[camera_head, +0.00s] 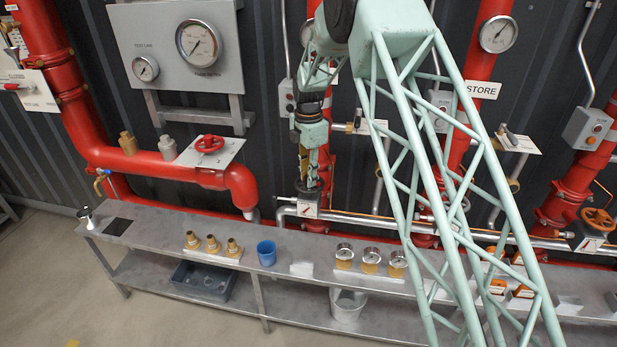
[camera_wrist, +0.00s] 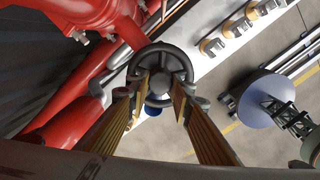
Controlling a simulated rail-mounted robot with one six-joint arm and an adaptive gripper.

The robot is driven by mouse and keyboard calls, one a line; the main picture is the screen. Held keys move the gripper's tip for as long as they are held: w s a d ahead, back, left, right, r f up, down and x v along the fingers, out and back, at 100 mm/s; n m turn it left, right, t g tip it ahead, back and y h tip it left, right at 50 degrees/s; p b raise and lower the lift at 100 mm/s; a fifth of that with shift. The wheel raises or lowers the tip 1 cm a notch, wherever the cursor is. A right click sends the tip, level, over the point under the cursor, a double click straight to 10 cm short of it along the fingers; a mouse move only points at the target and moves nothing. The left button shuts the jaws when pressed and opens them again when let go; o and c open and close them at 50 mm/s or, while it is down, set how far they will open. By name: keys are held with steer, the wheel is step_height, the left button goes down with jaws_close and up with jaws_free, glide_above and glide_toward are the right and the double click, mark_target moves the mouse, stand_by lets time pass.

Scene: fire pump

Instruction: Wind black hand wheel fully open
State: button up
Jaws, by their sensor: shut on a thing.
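The black hand wheel (camera_wrist: 161,48) is in the upper middle of the wrist view, a round dark rim seen from above. My gripper (camera_wrist: 160,88) has its two ribbed yellow-brown fingers on either side of the wheel's middle, shut on it. In the head view my gripper (camera_head: 309,168) points down at the wheel, above a small white label plate on the pipework behind the bench. The fingers and arm hide most of the wheel there. The exact contact between fingertips and wheel is hard to make out.
Red pipes (camera_head: 150,162) and a red hand wheel (camera_head: 210,144) are to the left. An orange hand wheel (camera_head: 598,219) is at far right. The grey bench (camera_head: 150,236) carries brass fittings (camera_head: 212,244), a blue cup (camera_head: 266,253) and gauges (camera_head: 371,261). A silver pipe runs behind it.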

steer(key=shift+s+d+f+n, duration=0.15)
steer(key=shift+f+n, duration=0.1)
steer(key=shift+n, duration=0.9)
steer(key=shift+s+f+n, duration=0.1)
steer(key=shift+f+n, duration=0.1)
steer(key=shift+n, duration=1)
steer(key=shift+s+d+f+n, duration=0.15)
steer(key=shift+f+n, duration=0.1)
steer(key=shift+n, duration=0.9)
steer(key=o, duration=0.9)
steer(key=shift+w, duration=0.1)
steer(key=shift+a, duration=0.1)
steer(key=shift+r, duration=0.15)
steer(key=shift+w+m, duration=0.1)
steer(key=shift+m, duration=0.3)
